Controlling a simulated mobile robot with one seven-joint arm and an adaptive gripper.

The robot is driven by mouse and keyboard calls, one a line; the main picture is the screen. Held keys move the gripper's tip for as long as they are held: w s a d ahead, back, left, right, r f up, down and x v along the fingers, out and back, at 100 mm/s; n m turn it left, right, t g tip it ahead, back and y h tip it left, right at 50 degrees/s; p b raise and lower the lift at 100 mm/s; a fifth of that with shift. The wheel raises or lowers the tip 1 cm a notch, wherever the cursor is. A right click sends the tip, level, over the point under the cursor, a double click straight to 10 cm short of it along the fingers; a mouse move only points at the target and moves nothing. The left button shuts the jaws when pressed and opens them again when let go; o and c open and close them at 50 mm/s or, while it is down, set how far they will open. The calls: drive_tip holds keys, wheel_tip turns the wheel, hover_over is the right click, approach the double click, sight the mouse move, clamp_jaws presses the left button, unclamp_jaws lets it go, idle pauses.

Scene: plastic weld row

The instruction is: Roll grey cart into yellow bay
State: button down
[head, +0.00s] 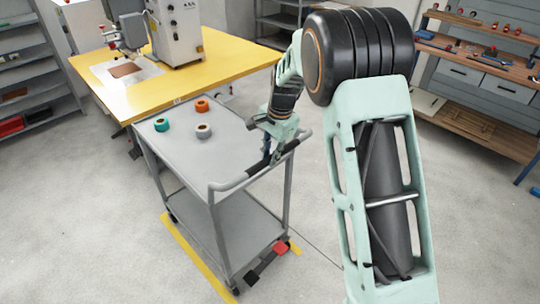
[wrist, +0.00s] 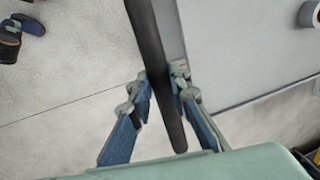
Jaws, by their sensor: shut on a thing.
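The grey two-shelf cart (head: 180,165) stands beside the yellow-topped table, its handle end toward me. My gripper (head: 267,153) is at the right part of the cart's dark handle bar (head: 235,183). In the wrist view the bar (wrist: 150,40) runs between the fingers of my gripper (wrist: 162,80), which are closed around it. Yellow bay tape (head: 190,252) lies on the floor along the cart's left side, and another short yellow piece (head: 294,248) shows by its near right corner. The cart hides much of the floor between them.
Teal (head: 161,125), orange (head: 202,106) and grey (head: 204,131) spools stand on the cart's top. The yellow table (head: 225,60) with a machine is close behind. Red (head: 281,248) and black (head: 252,277) pedals are low at the cart's near end.

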drive_tip(key=shift+w, duration=0.1)
drive_tip(key=c, duration=1.8)
unclamp_jaws()
drive_tip(key=shift+r, duration=0.1)
wheel_tip(320, 180, up, 12)
drive_tip(key=s+d, duration=0.1)
drive_tip(key=shift+s+d, duration=0.4)
drive_tip(key=shift+f, duration=0.2)
